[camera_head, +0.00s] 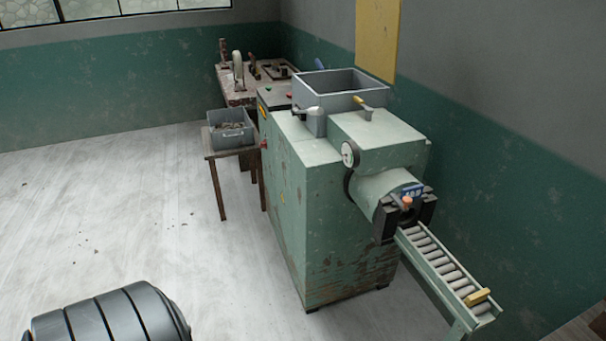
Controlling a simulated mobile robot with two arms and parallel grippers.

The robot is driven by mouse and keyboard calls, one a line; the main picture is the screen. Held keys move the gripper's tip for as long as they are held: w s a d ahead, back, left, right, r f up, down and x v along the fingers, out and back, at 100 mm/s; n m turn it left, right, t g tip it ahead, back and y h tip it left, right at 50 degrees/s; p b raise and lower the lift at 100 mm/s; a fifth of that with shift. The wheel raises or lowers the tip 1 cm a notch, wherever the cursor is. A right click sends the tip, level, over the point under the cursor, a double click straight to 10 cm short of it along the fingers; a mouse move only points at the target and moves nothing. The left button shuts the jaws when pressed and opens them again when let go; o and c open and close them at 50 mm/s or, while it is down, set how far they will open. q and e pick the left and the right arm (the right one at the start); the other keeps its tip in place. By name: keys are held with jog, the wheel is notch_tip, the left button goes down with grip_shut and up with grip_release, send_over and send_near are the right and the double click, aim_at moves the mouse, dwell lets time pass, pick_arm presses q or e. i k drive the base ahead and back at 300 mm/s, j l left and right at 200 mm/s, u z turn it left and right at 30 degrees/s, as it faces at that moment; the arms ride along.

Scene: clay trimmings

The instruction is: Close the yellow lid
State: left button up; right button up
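A flat yellow panel (377,38), which looks like the yellow lid, stands upright at the back right of the grey hopper (318,102). Its top is cut off by the picture edge, and I cannot tell how its lower edge is joined. The hopper is open at the top, on a worn green machine (312,200). Neither of my grippers is in view. A dark ribbed part at the bottom left looks like part of my arm, apart from the machine.
A roller conveyor (440,265) slopes from the machine's nozzle to the lower right. A grey crate (230,130) sits on a small wooden stand left of the machine. A cluttered bench (236,98) stands behind. The floor at left is mostly clear.

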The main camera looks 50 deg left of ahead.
aim_at(377, 21)
jog(key=j+u, duration=0.2)
jog(key=u, duration=0.95)
jog(key=i+j, duration=0.1)
jog(key=j, duration=0.2)
